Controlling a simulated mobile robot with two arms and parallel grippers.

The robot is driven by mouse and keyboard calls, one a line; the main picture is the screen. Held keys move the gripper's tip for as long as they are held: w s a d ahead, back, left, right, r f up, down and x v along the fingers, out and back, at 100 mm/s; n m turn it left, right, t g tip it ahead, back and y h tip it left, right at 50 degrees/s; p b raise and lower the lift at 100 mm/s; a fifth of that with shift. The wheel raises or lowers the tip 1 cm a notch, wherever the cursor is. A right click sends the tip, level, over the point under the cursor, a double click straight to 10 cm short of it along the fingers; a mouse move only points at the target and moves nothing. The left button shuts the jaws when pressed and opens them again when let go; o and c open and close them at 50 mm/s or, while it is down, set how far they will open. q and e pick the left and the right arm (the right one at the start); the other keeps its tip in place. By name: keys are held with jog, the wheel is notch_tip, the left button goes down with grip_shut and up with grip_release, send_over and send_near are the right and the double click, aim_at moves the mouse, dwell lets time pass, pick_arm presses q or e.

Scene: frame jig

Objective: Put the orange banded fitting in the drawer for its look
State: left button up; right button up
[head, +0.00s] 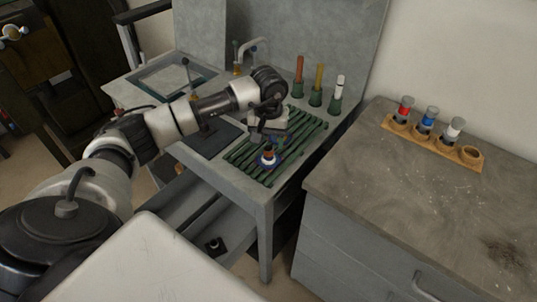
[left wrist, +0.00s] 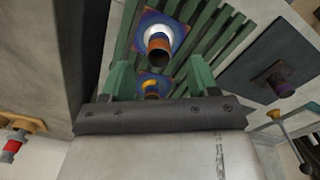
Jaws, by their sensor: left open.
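My left gripper (head: 268,133) is over the green slatted rack (head: 240,158) on the grey table. Its green fingers (left wrist: 161,80) stand apart in the left wrist view. Between them, beyond the fingertips, shows a fitting with a yellow-orange band (left wrist: 153,86) on a blue plate; its lower part is hidden. A second fitting, orange-brown with a white band (head: 268,156), sits on a blue plate on the rack; it also shows in the left wrist view (left wrist: 158,42). I cannot tell for sure which one the task names. Trays like open drawers (head: 190,202) extend under the table.
A small black piece (head: 214,246) lies in an open drawer. Green stands hold orange (head: 299,68), yellow (head: 318,78) and white (head: 340,84) posts behind the rack. The grey bench at right carries a wooden holder (head: 435,143) with red, blue and white-marked pieces.

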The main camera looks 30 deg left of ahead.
aim_at(269, 148)
pick_arm(q)
jog(key=shift+d+f+p, duration=0.1)
jog(key=shift+f+p, duration=0.6)
jog(key=shift+f, duration=2.05)
jog(key=c, duration=1.1)
grip_shut()
jog(key=shift+r, duration=0.2)
